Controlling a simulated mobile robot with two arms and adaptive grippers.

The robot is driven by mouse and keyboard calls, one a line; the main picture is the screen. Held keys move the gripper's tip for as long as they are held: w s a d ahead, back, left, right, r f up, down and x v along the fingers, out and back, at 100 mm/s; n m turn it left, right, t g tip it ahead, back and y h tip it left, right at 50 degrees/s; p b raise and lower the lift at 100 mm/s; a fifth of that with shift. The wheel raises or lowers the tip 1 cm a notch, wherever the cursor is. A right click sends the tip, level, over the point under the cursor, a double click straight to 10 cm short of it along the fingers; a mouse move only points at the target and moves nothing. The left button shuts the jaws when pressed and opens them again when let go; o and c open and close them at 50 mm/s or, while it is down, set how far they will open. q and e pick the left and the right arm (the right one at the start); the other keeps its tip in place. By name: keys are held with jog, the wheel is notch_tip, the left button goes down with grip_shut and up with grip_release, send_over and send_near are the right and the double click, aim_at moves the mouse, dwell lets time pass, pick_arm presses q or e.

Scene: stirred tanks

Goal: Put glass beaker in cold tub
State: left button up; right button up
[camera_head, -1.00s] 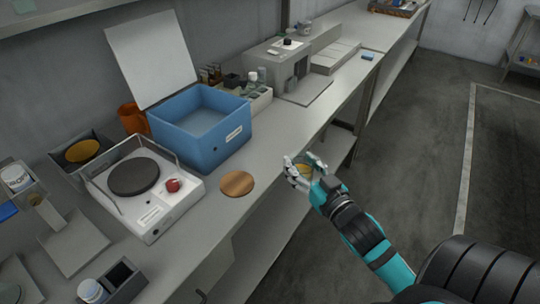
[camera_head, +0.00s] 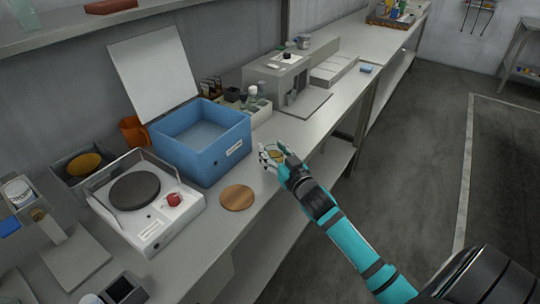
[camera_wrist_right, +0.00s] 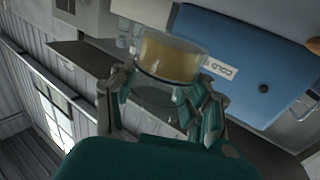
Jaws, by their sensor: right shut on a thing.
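The cold tub is an open blue box (camera_head: 226,160) with a raised white lid (camera_head: 153,68), standing on the bench. In the right wrist view its blue wall (camera_wrist_right: 235,60) carries a label reading COLD. My right gripper (camera_head: 272,156) is at the bench's front edge, to the right of the tub and apart from it. It is shut on the glass beaker, which shows in the right wrist view (camera_wrist_right: 168,62) as clear glass with a yellowish-brown content. In the head view the fingers mostly hide the beaker. My left gripper is out of view.
A hotplate stirrer (camera_head: 145,200) with a clear guard stands left of the tub. A round wooden disc (camera_head: 237,198) lies in front of the tub. A grey machine (camera_head: 285,80) and a rack of small bottles (camera_head: 255,108) stand beyond it. An orange pot (camera_head: 134,131) is behind.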

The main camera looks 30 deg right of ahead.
jog(key=shift+w, duration=0.35)
jog(key=shift+w+d+f, duration=0.1)
jog(key=shift+w+f, duration=0.55)
jog(key=shift+f, duration=0.25)
jog(key=shift+f+p, duration=0.5)
jog(key=shift+f, duration=0.15)
jog(key=shift+f, duration=0.1)
jog(key=shift+f, duration=0.15)
jog(key=o, duration=1.2)
